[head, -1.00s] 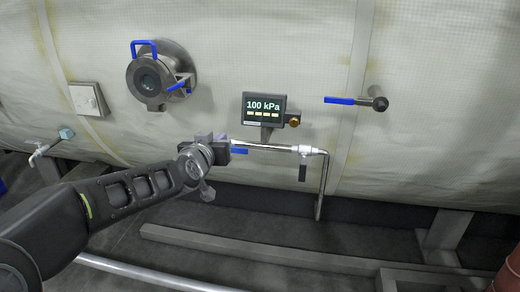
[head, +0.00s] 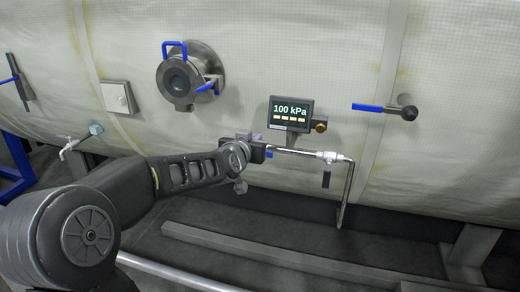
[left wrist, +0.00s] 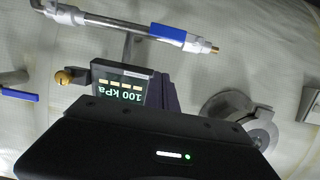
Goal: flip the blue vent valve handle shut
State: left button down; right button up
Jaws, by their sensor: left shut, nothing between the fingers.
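A blue handle (head: 269,154) sits on the silver pipe (head: 297,152) under the pressure display. In the head view only a small piece shows, the rest being hidden by my left gripper (head: 258,152). In the left wrist view the blue handle (left wrist: 168,34) lies along the pipe, close to its brass end. My left gripper is shut and empty, at or right beside the handle; I cannot tell whether it touches. Its dark body (left wrist: 150,145) fills the bottom of the wrist view, and its fingertips are not clear there. My right gripper is not in view.
The display (head: 291,114) reads 100 kPa, just above the pipe. Another blue lever (head: 368,107) sticks out at the right. A round port (head: 190,75) with blue handles is at upper left. A dark lever (head: 326,179) hangs from the pipe. A beam (head: 300,250) lies on the floor.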

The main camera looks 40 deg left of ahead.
pick_arm(q)
jog(key=w+a+f, duration=0.1)
jog(key=w+f, duration=0.3)
jog(key=f, duration=0.1)
jog(key=shift+a+p, duration=0.2)
jog(key=shift+p, duration=0.1)
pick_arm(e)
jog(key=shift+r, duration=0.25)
pick_arm(q)
jog(key=shift+f, duration=0.1)
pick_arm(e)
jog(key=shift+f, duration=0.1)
